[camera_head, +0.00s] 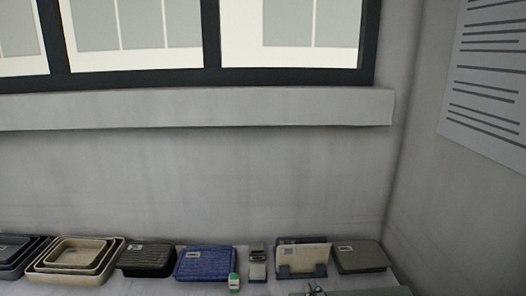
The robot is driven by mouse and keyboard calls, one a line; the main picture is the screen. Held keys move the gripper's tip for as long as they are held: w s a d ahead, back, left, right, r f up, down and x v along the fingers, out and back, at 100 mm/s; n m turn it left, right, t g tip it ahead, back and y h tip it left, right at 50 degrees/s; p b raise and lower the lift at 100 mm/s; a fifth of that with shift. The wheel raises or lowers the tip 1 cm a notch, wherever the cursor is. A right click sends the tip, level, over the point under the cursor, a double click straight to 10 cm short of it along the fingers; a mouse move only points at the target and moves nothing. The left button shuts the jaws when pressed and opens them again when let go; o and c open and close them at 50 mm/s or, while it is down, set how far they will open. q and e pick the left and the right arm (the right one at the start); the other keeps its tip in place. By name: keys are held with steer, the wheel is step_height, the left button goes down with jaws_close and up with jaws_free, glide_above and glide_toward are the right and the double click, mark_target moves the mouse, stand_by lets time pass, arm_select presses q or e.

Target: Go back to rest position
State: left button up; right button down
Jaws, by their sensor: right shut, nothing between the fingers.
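The rest of my right arm is out of the frame. My left gripper is not in view.
Along the wall stand nested cream trays (107,266), a black box (146,259), a blue box (206,262), a small green-and-white item (234,283) and a grey-brown box (361,257). A window ledge (200,107) juts out above. The wall between is bare.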

steer(key=s+d+f+m+g+h, duration=0.3)
steer(key=s+d+f+m+g, duration=0.3)
steer(key=s+f, duration=0.55)
steer(key=s+d+f+g+y, duration=0.1)
steer(key=s+f+g, duration=0.35)
steer(key=s, duration=0.25)
steer(key=s+d+f+g, duration=0.25)
steer(key=s+f, duration=0.25)
steer(key=s, duration=0.3)
step_height(320, 180, down, 27)
steer(key=g+b, duration=0.2)
steer(key=s+d+f+g+b, duration=0.1)
steer(key=s+d+f, duration=0.1)
steer(key=s+f, duration=1.5)
steer(key=shift+s+d+f, duration=0.2)
steer(key=shift+s+f, duration=0.15)
steer(key=shift+f, duration=0.05)
steer(key=shift+a, duration=0.1)
